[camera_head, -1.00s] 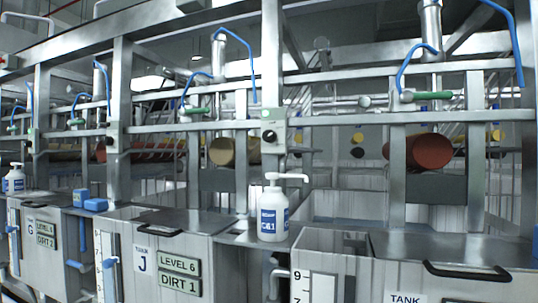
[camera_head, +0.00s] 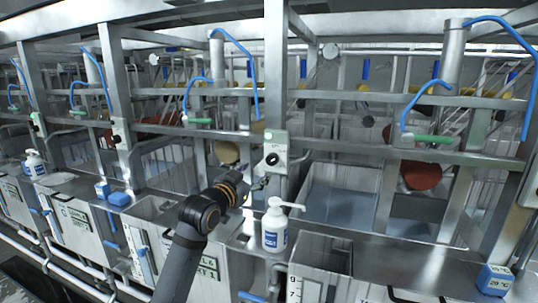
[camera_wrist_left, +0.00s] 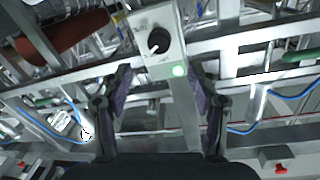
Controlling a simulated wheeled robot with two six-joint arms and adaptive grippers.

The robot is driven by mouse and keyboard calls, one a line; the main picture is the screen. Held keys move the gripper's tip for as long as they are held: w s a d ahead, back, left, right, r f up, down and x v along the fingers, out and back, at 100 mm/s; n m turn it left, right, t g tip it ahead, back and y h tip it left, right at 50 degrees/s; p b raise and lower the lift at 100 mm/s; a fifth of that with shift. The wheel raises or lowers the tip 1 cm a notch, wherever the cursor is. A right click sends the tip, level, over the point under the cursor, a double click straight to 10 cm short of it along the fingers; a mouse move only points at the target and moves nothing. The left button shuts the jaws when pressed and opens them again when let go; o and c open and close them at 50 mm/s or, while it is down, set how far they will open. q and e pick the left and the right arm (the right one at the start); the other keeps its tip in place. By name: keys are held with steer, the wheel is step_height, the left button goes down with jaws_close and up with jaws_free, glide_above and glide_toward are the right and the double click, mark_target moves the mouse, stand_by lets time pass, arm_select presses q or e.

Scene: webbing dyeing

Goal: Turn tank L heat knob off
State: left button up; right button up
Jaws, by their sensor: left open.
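A grey control box with a black round heat knob (camera_head: 272,159) and a lit green lamp is fixed to an upright post in the middle of the head view. No tank letter is readable on it. My left gripper (camera_head: 260,183) is just below and left of the box in the head view. Its fingers (camera_wrist_left: 163,88) are apart and empty, with the box ahead of and between them, and the knob is beyond the fingertips. My right gripper is not in view.
A white pump bottle (camera_head: 275,228) stands on the ledge close to my left arm. Steel rails and posts surround the box. Blue hoses (camera_head: 240,60) hang above. A blue-and-white container (camera_head: 495,280) stands at the lower right.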

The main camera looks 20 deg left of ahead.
mark_target(270, 160)
arm_select(q)
steer(key=w+p, duration=0.1)
steer(key=w, duration=0.2)
steer(key=w+d+p, duration=0.1)
steer(key=w, duration=0.2)
steer(key=w+p, duration=0.1)
steer(key=w, duration=0.2)
steer(key=shift+w+d+r, duration=0.1)
steer(key=shift+d, duration=0.1)
steer(key=shift+w, duration=0.4)
steer(key=shift+c, duration=0.5)
steer(key=c, duration=1.1)
